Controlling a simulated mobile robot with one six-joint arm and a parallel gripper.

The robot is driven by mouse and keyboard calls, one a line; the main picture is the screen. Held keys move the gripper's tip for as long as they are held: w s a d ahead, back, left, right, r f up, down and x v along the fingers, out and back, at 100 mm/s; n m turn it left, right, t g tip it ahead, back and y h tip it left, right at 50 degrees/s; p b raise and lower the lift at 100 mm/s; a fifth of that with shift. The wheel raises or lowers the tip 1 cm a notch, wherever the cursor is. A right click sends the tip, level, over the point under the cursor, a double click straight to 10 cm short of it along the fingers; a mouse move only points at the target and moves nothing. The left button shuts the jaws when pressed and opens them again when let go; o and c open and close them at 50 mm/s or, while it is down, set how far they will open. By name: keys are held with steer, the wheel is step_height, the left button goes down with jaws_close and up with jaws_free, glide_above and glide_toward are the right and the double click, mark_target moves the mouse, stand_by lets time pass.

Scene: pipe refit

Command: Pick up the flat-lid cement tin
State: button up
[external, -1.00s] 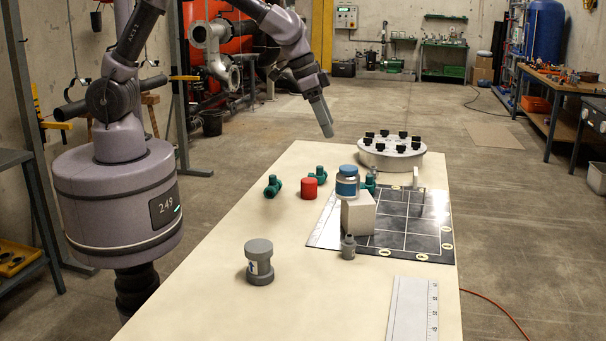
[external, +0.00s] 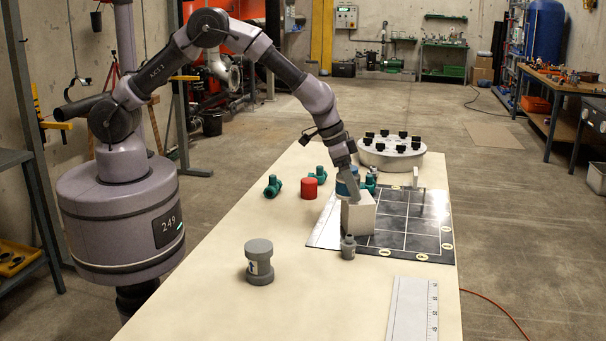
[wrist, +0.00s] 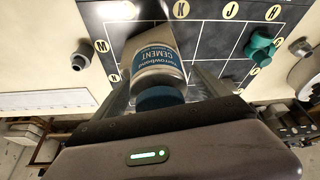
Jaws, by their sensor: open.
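In the external view the tin (external: 341,187) stands on a white block (external: 358,215), partly covered by my gripper (external: 350,192). In the wrist view my gripper (wrist: 160,88) is open, with one finger on each side of the tin. I cannot tell whether either finger touches it. The tin looks upright on the block.
A red cylinder (external: 309,189) and green fittings (external: 272,187) are to the left. A round bolted flange (external: 391,158) lies behind. The front-left table is mostly clear.

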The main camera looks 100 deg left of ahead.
steer(key=shift+r, duration=0.2)
steer(key=shift+s, duration=0.1)
steer(key=c, duration=1.8)
jaws_close()
